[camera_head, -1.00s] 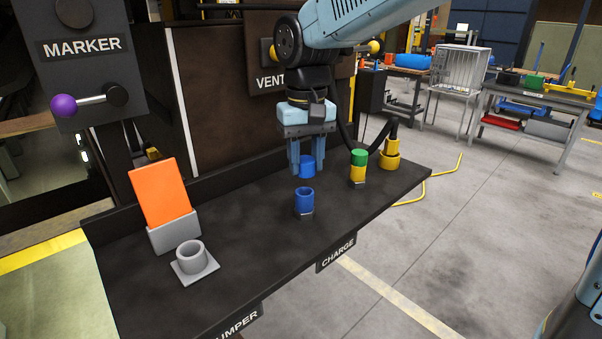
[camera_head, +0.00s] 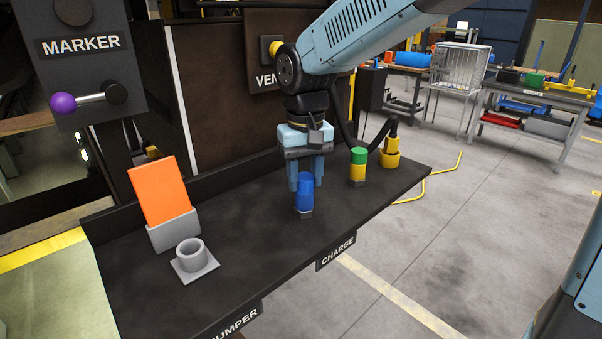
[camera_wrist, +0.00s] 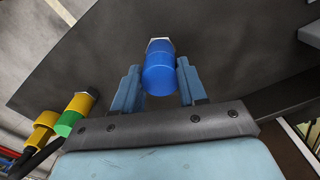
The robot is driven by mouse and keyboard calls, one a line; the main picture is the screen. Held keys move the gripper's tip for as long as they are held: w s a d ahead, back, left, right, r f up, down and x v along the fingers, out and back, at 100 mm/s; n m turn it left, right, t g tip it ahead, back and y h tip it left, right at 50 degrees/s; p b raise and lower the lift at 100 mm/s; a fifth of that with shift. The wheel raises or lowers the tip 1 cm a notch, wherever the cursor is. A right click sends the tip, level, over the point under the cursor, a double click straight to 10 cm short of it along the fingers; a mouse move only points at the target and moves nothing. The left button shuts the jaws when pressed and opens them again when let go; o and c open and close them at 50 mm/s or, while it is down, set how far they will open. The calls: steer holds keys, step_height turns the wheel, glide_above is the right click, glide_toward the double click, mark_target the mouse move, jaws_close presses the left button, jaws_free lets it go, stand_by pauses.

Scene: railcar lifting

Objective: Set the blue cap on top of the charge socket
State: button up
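The blue cap (camera_head: 305,181) stands upright on the blue charge socket (camera_head: 305,203), in line with it; I see no gap between them. The socket's open top is hidden under the cap. My gripper (camera_head: 306,187) points down from above, one finger on each side of the cap. In the wrist view the cap (camera_wrist: 160,80) lies between the two fingers of my gripper (camera_wrist: 159,88), close against both. The gripper looks shut on it.
A yellow post with a green top (camera_head: 358,165) and a yellow plug with a black cable (camera_head: 391,155) stand to the right. An orange panel in a grey holder (camera_head: 173,232) and a grey ring socket (camera_head: 194,262) stand at the left. The bench front is clear.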

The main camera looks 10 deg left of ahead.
mark_target(305, 177)
steer(key=o, duration=0.4)
steer(key=shift+r, duration=0.1)
step_height(305, 177, up, 13)
steer(key=shift+f, duration=0.15)
stand_by(0.4)
steer(key=s+d+f+m+t, duration=0.1)
steer(key=s+d+m+t, duration=0.15)
steer(key=d, duration=1.55)
steer(key=s+d+f+m+t, duration=0.1)
steer(key=s+d+f, duration=0.1)
steer(key=d, duration=0.2)
steer(key=s+d+f+m+t, duration=0.1)
steer(key=s+d+f, duration=0.1)
steer(key=s+d, duration=0.1)
steer(key=s+d+f+m+t, duration=0.1)
steer(key=s+d+f, duration=0.1)
steer(key=s+d, duration=0.1)
steer(key=shift+s+d, duration=0.1)
steer(key=shift+d, duration=0.8)
